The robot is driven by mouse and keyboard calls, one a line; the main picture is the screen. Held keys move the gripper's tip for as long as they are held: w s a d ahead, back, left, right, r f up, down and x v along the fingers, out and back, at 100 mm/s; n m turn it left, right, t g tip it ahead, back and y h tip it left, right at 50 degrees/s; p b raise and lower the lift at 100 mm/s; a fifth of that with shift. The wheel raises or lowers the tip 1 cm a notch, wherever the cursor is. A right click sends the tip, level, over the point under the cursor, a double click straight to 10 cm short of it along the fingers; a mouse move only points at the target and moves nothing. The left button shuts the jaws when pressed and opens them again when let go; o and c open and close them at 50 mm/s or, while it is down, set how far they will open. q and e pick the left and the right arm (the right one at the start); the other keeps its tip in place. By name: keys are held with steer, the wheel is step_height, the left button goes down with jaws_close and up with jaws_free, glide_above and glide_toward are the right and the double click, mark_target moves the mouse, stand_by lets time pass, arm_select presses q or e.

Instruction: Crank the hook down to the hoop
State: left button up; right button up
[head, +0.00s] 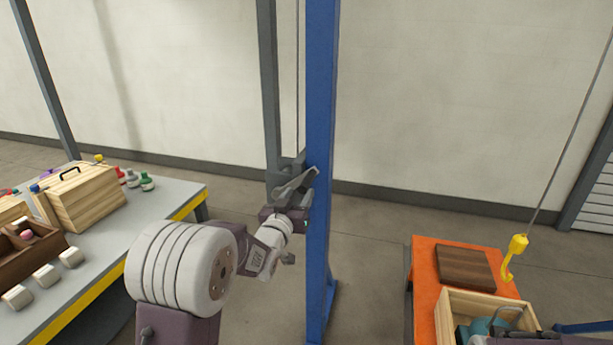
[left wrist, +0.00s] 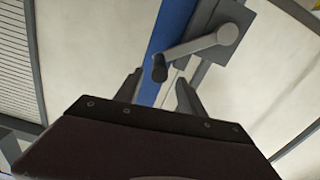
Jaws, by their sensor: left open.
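The grey crank (head: 296,184) sits on a winch on the blue post (head: 321,120). My left gripper (head: 297,205) is beside it in the head view. In the left wrist view the open jaws (left wrist: 157,90) point at the crank's dark handle (left wrist: 160,69), which shows between and just beyond the fingertips; I cannot tell whether they touch. The crank arm (left wrist: 200,46) slants up right from the handle. The yellow hook (head: 514,258) hangs on a cable above an open wooden crate (head: 455,322). A thin hoop (head: 509,311) shows on the teal load in the crate.
The crate stands on an orange table (head: 424,268) beside a dark wooden board (head: 466,267). A grey workbench (head: 178,195) at the left holds a wooden box (head: 85,198), bottles and white blocks. Open floor lies between the post and the orange table.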

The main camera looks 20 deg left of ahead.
mark_target(308, 180)
arm_select(q)
steer(key=shift+d+r, duration=0.15)
steer(key=shift+r, duration=0.05)
steer(key=w+p, duration=0.1)
steer(key=w, duration=0.7)
steer(key=shift+w+f+p, duration=0.15)
steer(key=shift+f+p, duration=0.05)
steer(key=shift+p, duration=0.2)
steer(key=shift+w+d, duration=0.1)
steer(key=shift+w, duration=0.1)
steer(key=shift+w, duration=0.1)
jaws_close()
stand_by(0.4)
